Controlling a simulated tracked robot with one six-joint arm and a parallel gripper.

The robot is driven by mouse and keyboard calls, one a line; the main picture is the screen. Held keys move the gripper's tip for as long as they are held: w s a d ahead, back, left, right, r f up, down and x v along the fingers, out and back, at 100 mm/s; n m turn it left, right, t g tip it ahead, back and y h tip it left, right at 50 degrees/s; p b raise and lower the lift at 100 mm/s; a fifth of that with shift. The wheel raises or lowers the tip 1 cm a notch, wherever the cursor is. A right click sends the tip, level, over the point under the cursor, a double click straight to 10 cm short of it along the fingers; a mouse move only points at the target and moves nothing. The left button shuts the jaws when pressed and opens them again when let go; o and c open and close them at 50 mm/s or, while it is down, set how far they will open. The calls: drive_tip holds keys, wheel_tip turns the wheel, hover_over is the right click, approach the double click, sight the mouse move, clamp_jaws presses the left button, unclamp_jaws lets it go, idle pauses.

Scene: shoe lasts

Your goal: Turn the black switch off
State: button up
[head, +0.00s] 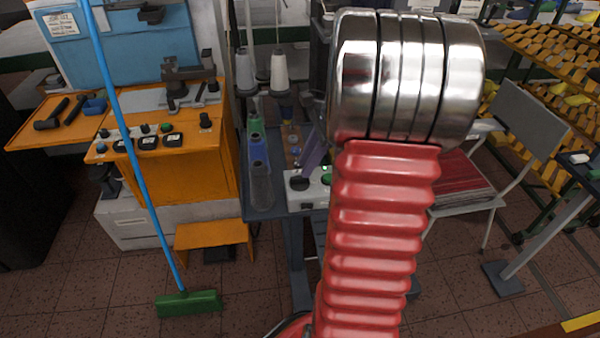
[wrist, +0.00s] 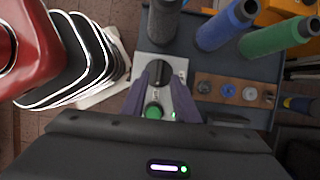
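The black switch (wrist: 157,70) is a round dark knob on a pale control box (wrist: 146,62). In the head view the knob (head: 300,183) sits at the left of the box, with a green button to its right. My gripper (wrist: 161,78) has two purple fingers standing apart, with the knob showing between their tips in the wrist view. Nothing is seen clamped, and I cannot tell whether a finger touches the knob. In the head view my arm hides most of the gripper. The setting the knob points to is not clear.
A green button (wrist: 153,110) and a lit green lamp (wrist: 173,115) are on the same box. A wooden strip (wrist: 235,90) with round fittings lies beside it. Thread cones (wrist: 225,24) stand close by. A blue-handled broom (head: 137,150) and an orange machine (head: 190,165) are at left.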

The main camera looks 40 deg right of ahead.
sight(300, 179)
drive_tip(key=shift+x, duration=2)
clamp_jaws()
